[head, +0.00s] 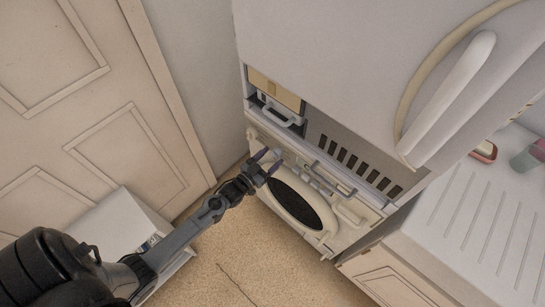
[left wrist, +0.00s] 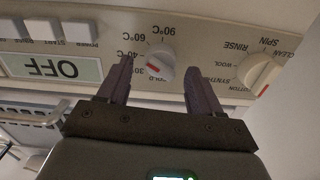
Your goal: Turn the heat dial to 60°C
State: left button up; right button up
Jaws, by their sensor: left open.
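The heat dial (left wrist: 160,66) is a round white knob on the cream control panel, seen upside down in the left wrist view. Its red mark is on the lower left side of the knob in that view, near the 30 and COLD labels; the exact setting is hard to read. The 60°C label is at the upper left of the knob. My left gripper (left wrist: 160,72) is open, with one finger on each side of the dial and gaps visible. In the head view my left gripper (head: 262,166) is at the washing machine (head: 344,240) front, hiding the dial. My right gripper is not in view.
A second program dial (left wrist: 260,72) is right of the heat dial. White buttons (left wrist: 46,29) and a display reading OFF (left wrist: 62,69) are left. A ribbed counter (head: 470,225) is right, a closed door (head: 75,90) left.

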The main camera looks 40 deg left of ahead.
pick_arm(q)
jog(key=shift+w, duration=0.7)
jog(key=c, duration=1)
jog(key=shift+r+m+p, duration=0.1)
jog(key=shift+m+p, duration=0.2)
jog(key=shift+m, duration=0.5)
jog(key=shift+c, duration=0.2)
jog(key=shift+d+m, duration=0.1)
jog(key=shift+m, duration=0.7)
jog(key=o, duration=1)
jog(key=shift+o, duration=0.2)
